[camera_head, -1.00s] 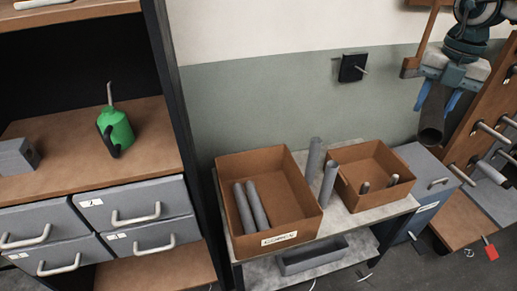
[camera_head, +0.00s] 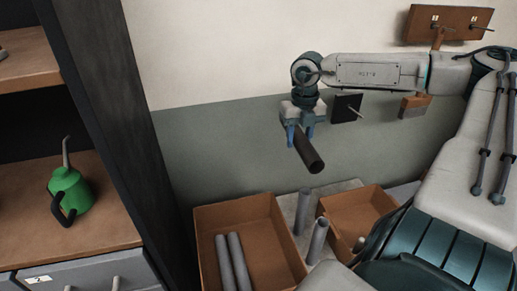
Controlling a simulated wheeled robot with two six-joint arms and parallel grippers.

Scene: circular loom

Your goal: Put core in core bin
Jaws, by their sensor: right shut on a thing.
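My right gripper (camera_head: 302,133) is shut on a dark hollow core (camera_head: 309,152), a tube that hangs tilted, its lower end toward the lower right. It is held in the air in front of the wall, above the bins in the picture and clear of them. The larger brown bin (camera_head: 206,250) at lower center holds two grey tubes (camera_head: 232,262) lying side by side; its front is cut off by the frame. My left gripper is out of view.
Two grey tubes (camera_head: 317,240) stand upright between the larger bin and a smaller brown bin (camera_head: 350,202), partly hidden by my arm. A green oil can (camera_head: 72,192) sits on the left shelf. A black wall fitting (camera_head: 345,106) is behind the gripper.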

